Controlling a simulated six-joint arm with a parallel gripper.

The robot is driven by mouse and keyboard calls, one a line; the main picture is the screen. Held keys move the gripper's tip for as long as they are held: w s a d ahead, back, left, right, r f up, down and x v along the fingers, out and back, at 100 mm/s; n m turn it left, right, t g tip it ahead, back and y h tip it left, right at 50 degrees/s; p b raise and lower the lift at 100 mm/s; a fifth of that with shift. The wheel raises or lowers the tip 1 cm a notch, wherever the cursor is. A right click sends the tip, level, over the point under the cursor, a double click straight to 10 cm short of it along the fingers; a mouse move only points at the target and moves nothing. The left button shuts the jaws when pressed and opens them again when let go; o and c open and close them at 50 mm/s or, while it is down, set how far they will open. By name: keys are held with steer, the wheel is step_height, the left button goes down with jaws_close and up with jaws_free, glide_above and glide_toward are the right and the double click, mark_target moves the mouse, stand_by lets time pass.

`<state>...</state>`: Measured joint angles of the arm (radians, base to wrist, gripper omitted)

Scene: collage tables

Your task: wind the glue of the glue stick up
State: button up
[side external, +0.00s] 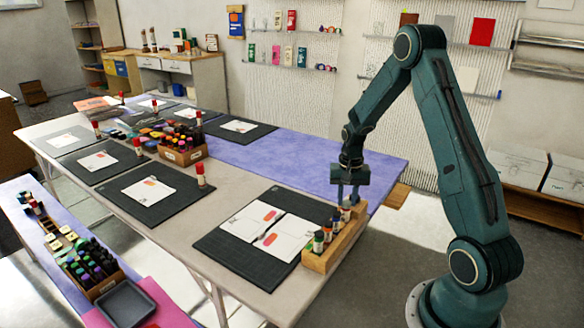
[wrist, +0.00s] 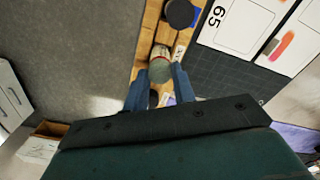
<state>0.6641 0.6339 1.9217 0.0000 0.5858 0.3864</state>
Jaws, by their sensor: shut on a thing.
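My gripper (side external: 348,194) is at the far right end of a wooden rack (side external: 316,262) on the near edge of the table. Its blue fingers (wrist: 158,80) are shut on an upright small cylinder, seemingly the glue stick (wrist: 160,65), which also shows below the fingers in the side view (side external: 346,210). In the wrist view it has a grey-green round end and a pale, reddish side. How far its glue is wound up cannot be told. The fingers hide part of it.
Several other small tubes stand in the rack, one with a dark round top (wrist: 179,13). A black mat (side external: 215,240) with white cards (side external: 255,218) lies beside the rack. A crate of bottles (side external: 182,153) and other mats stand farther off. The purple cloth (side external: 290,160) is mostly clear.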

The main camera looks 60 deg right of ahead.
steer(key=shift+m, duration=1.9)
steer(key=shift+m, duration=1.4)
steer(key=o, duration=0.6)
steer(key=shift+c, duration=0.2)
steer(key=shift+r, duration=0.1)
